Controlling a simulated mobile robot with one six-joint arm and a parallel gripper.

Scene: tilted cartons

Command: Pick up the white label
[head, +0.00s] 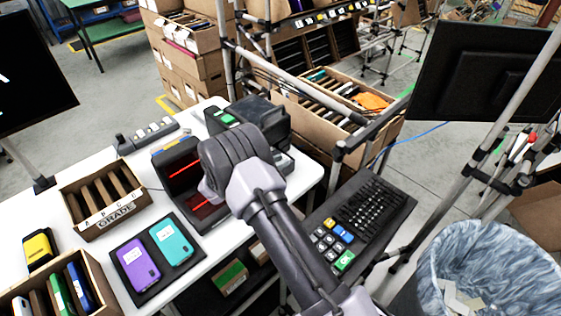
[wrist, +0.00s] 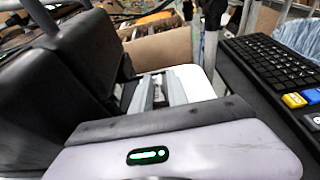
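I cannot make out a loose white label in either view. Small white patches show on the purple phone (head: 135,265) and the teal phone (head: 172,243), which lie on a dark mat. A black device (head: 222,117) with a green screen stands at the back of the table, partly behind my arm. In the head view my arm hides my gripper. In the wrist view grey finger parts of my gripper (wrist: 157,92) show beyond its pale body, beside large black casings (wrist: 75,75). Their tips and spacing are unclear, and I see nothing held.
A black scanner bay (head: 180,165) with red light stands left of my arm. A GRADE box (head: 108,218) is on the white table (head: 40,208). A keyboard (head: 368,207) is at right, above a lined bin (head: 480,255). Metal poles (head: 515,95) rise at right.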

